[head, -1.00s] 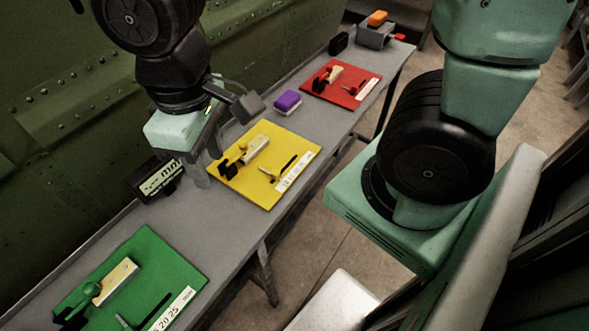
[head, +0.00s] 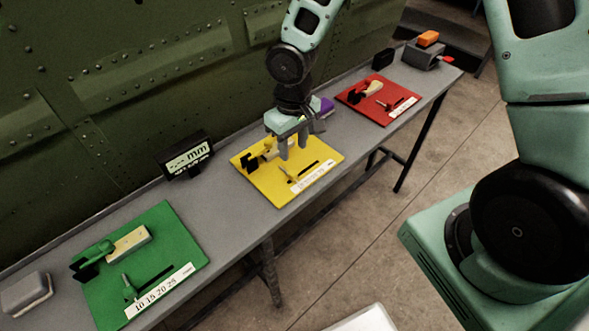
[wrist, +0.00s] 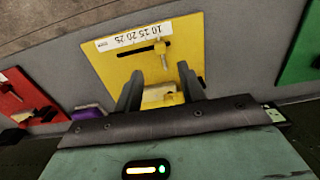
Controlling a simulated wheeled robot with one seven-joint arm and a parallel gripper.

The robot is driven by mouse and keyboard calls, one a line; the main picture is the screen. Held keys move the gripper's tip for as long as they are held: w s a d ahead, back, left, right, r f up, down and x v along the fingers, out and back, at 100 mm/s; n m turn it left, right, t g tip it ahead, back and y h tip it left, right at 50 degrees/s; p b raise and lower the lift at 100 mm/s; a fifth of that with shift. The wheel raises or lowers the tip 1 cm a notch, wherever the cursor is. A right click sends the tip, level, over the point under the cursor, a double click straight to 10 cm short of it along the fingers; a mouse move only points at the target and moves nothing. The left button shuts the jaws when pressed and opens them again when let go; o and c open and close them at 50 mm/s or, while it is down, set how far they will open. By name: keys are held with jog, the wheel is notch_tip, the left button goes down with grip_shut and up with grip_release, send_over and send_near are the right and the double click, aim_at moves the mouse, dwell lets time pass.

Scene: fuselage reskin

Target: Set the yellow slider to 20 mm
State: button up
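The yellow board (head: 272,190) lies on the grey bench, and it fills the middle of the wrist view (wrist: 108,68). Its yellow slider (wrist: 162,50) stands in a dark slot beside a white scale strip (wrist: 133,36) marked 10, 15, 20, 25. In the head view the slider (head: 289,174) is small, and its exact reading cannot be told. My gripper (head: 294,155) hangs over the board with its fingers apart and nothing between them. In the wrist view the open fingers (wrist: 158,80) point toward the slider, apart from it. They frame the board's pale block (wrist: 160,97).
A green board (head: 185,245) lies at the left and a red board (head: 365,108) at the right. A display reading "-.-- mm" (head: 187,158) stands at the bench's back. A purple-topped block (head: 325,106) is behind my gripper. A grey box (head: 26,294) sits far left.

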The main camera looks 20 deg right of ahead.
aim_at(293, 173)
notch_tip(293, 173, down, 9)
jog(key=shift+f, duration=0.15)
jog(key=shift+c, duration=0.3)
